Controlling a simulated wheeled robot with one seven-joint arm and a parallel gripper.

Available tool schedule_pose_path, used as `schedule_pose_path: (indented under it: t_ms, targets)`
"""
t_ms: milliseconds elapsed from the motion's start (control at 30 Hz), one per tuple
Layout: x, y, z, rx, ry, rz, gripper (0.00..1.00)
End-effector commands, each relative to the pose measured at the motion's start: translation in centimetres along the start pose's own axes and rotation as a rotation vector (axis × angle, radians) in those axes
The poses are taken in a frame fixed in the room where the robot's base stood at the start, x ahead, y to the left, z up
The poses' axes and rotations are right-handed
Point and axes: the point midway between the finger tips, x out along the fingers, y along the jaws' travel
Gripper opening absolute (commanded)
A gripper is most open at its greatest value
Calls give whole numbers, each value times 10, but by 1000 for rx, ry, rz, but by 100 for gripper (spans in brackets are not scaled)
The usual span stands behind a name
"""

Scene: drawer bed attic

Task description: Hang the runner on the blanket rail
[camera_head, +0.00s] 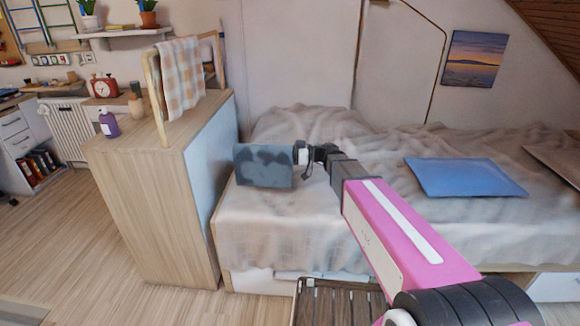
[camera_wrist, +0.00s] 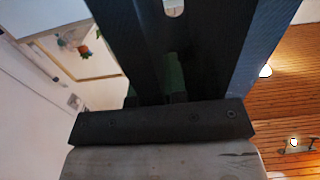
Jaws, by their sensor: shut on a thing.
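The runner (camera_head: 263,167), a blue-grey cloth with darker blotches, hangs at my gripper in the head view. My gripper (camera_head: 299,154) is shut on its right side, above the near left end of the bed. The blanket rail (camera_head: 157,102) is a light wooden frame standing on the cabinet, to the left of and higher than the runner. A checked orange-and-white cloth (camera_head: 181,75) hangs over its top bar. The runner is apart from the rail. In the wrist view, dark gripper parts fill the middle, and a blue surface on the right may be the runner; the fingertips are unclear.
The wooden cabinet (camera_head: 140,200) stands between open floor and the bed (camera_head: 300,222). A blue cushion (camera_head: 465,177) lies on the bed; a slatted wooden piece (camera_head: 338,303) is below.

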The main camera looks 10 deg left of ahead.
Motion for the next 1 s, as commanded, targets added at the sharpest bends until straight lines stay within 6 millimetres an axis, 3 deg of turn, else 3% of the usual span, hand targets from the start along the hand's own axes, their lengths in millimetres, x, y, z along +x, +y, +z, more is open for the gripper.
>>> schedule_pose_path:
  t_ms: [100, 300, 467, 733, 1000]
  targets:
    - [-14, 22, 14, 2, 0, 2, 0]
    - [-26, 36, 26, 0, 0, 0, 0]
    - [-28, 38, 33, 1, 0, -1, 0]
    - [-28, 38, 66, 2, 1, 0, 0]
    - [-28, 37, 68, 0, 1, 0, 0]
